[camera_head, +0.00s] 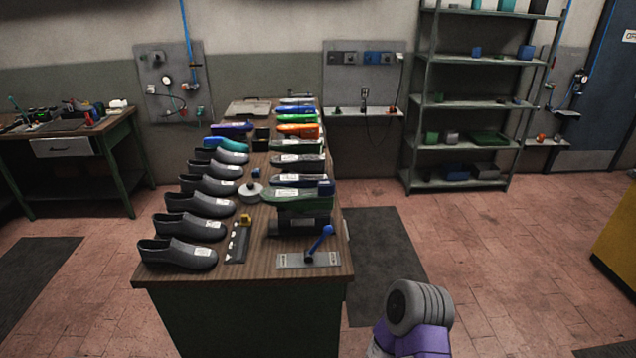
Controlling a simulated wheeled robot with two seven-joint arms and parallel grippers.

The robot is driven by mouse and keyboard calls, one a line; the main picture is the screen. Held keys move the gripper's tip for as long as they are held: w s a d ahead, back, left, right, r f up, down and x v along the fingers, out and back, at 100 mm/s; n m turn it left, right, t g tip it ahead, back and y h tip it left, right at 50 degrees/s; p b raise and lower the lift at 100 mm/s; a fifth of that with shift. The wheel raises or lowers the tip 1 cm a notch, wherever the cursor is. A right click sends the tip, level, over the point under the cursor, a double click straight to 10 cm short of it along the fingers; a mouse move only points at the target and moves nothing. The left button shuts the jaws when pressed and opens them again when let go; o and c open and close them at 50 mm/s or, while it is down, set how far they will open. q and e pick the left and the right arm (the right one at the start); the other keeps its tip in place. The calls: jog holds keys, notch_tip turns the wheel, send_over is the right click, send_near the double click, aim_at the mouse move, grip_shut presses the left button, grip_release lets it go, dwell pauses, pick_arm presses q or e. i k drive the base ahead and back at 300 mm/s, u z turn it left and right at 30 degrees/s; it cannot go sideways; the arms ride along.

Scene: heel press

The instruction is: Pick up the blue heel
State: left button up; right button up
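A small dark blue block (326,187), which looks like the blue heel, sits at the right end of a green sole (296,196) on the press (300,221) near the front of the workbench (165,274). A second small blue block (256,172) lies farther back, near the middle of the bench, so I cannot be sure which one is the heel. The press has a blue-knobbed lever on a metal plate (309,260) in front of it. Neither of my grippers shows; only a grey and purple link of my own arm is at the bottom.
Grey shoes (197,228) line the bench's left side. Several soles and shoes, green, orange (298,130) and dark, lie behind the press. A yellow piece (246,219) sits on a dark strip left of the press. A shelf rack (470,100) stands at the back right.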

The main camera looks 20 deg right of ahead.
aim_at(325, 186)
jog(key=z, duration=1.95)
jog(key=i, duration=2.75)
jog(key=u, duration=2)
